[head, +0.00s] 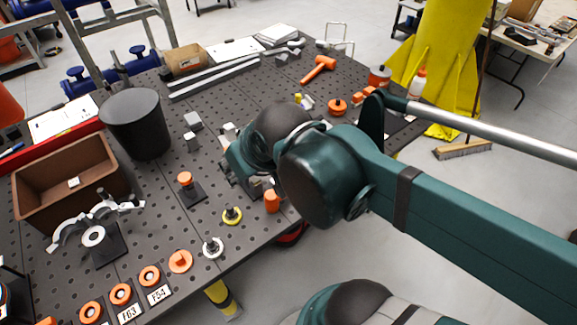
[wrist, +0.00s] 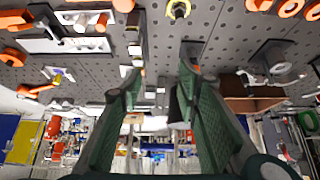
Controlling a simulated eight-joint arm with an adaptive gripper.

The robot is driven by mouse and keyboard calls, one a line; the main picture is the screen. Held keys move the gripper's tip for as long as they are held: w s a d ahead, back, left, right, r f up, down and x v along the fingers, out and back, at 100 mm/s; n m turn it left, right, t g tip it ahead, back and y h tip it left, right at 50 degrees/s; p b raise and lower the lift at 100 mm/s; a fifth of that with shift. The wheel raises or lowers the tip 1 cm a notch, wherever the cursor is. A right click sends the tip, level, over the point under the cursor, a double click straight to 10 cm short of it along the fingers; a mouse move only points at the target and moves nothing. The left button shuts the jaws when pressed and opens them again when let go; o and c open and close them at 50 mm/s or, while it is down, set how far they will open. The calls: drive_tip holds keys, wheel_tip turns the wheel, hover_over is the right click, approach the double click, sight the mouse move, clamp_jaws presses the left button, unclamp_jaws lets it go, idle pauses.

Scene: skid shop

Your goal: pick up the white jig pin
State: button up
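A white flanged pin (head: 212,246), which looks like the white jig pin, stands near the front edge of the dark perforated table in the head view. A similar yellow pin (head: 231,215) stands just behind it, slightly right; it also shows at the top of the wrist view (wrist: 179,9). I cannot make out the white pin in the wrist view. My gripper (wrist: 160,68) is open, its two green fingers apart with nothing between them. In the head view it is mostly hidden behind my arm, over the table behind and right of the yellow pin.
An orange cylinder (head: 272,201) stands right of the yellow pin. An orange part on a black plate (head: 193,194) lies behind left. A brown bin (head: 72,180) and black bucket (head: 136,122) stand farther left.

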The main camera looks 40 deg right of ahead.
drive_tip(key=shift+d, duration=0.1)
drive_tip(key=shift+w+d+f+m+g+p, duration=1.2)
drive_tip(key=shift+d+f+m, duration=0.85)
drive_tip(key=shift+d+m, duration=1)
drive_tip(key=shift+w+d+f+m+g+p, duration=1.15)
drive_tip(key=shift+d+f+m, duration=1.05)
drive_tip(key=shift+d, duration=1.5)
drive_tip(key=shift+w+d+f+m+g+p, duration=0.9)
drive_tip(key=shift+d+f+m+g+p, duration=0.75)
drive_tip(key=shift+d+m, duration=1.5)
drive_tip(key=shift+d+f+n+t, duration=0.25)
drive_tip(key=shift+n+t, duration=0.05)
drive_tip(key=shift+t, duration=0.1)
drive_tip(key=shift+f, duration=1.25)
drive_tip(key=shift+f, duration=0.1)
drive_tip(key=shift+w+f+b, duration=0.1)
drive_tip(key=shift+f+b, duration=0.25)
drive_tip(key=shift+f, duration=2.15)
